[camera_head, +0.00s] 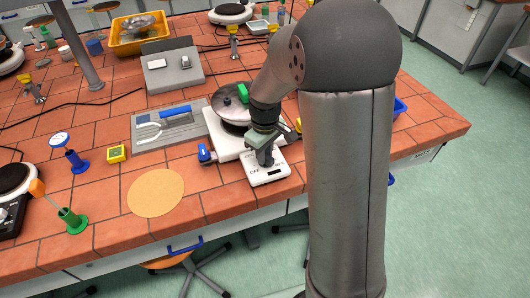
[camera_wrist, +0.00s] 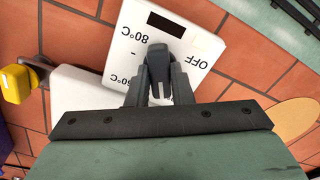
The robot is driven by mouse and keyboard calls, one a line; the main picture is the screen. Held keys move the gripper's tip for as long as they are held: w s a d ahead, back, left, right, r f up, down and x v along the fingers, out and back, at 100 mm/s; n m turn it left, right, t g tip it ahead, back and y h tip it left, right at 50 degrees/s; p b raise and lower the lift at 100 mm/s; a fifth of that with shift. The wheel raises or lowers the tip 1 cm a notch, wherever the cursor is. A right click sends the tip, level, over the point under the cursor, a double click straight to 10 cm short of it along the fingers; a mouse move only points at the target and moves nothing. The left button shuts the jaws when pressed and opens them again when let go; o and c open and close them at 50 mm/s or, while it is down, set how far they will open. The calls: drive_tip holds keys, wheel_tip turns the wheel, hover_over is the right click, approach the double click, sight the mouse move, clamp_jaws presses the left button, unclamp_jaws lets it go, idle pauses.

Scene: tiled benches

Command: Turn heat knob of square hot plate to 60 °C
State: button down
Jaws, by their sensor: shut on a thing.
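The square hot plate has a white control panel (camera_wrist: 208,42), with a dark display window at its edge, seen in the wrist view. The panel also shows in the head view (camera_head: 265,179). Labels OFF, 80°C and a partly hidden 60°C surround the dark grey heat knob (camera_wrist: 157,60). My gripper (camera_wrist: 160,82) is shut on the knob, one finger on each side. In the head view my gripper (camera_head: 264,156) reaches down onto the panel, and my arm hides part of it. I cannot tell exactly which mark the knob points to.
A lidded pan (camera_head: 231,101) and a white appliance body (camera_head: 222,138) stand just behind the panel. A blue clamp-like piece (camera_head: 206,154) is to its left. A round tan mat (camera_head: 156,193) and a yellow timer (camera_head: 117,153) lie further left. The bench's front edge is close.

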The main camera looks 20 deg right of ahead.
drive_tip(key=shift+m, duration=0.3)
drive_tip(key=m+b, duration=0.2)
drive_tip(key=m, duration=0.2)
drive_tip(key=shift+m, duration=0.4)
drive_tip(key=m+b, duration=0.1)
drive_tip(key=m, duration=0.5)
drive_tip(key=shift+m, duration=0.3)
drive_tip(key=c, duration=1.3)
unclamp_jaws()
wheel_tip(320, 180, up, 18)
drive_tip(key=shift+f+b, duration=0.25)
drive_tip(key=shift+b, duration=0.25)
